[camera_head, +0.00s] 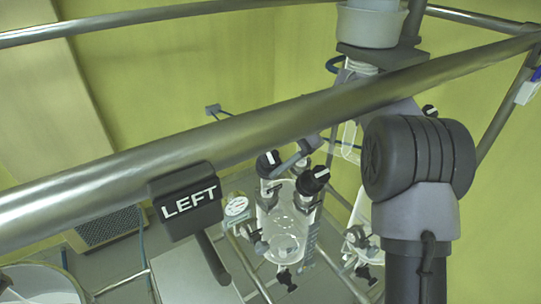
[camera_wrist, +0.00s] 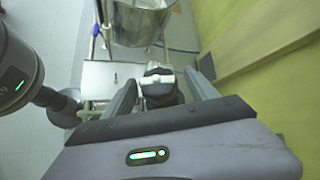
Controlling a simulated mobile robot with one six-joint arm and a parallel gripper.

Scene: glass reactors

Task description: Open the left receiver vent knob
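A black sign reading LEFT (camera_head: 188,200) hangs in front of the glass receiver (camera_head: 283,222) in the head view. Two black knobs with white stripes top this vessel, one at its upper left (camera_head: 268,161) and one at its right (camera_head: 314,179). In the wrist view a black knob with a white bar (camera_wrist: 158,88) lies between the two fingers of my gripper (camera_wrist: 160,80). The fingers are spread, with a visible gap on each side of the knob. I cannot tell which head-view knob this is. The rail and my arm partly hide the gripper in the head view.
A thick metal rail (camera_head: 110,185) crosses the head view in front of the glassware. More glassware (camera_head: 362,240) stands to the right, partly behind my arm. A metal vessel (camera_wrist: 140,25) is beyond the knob in the wrist view, with a yellow wall (camera_wrist: 235,25) at right.

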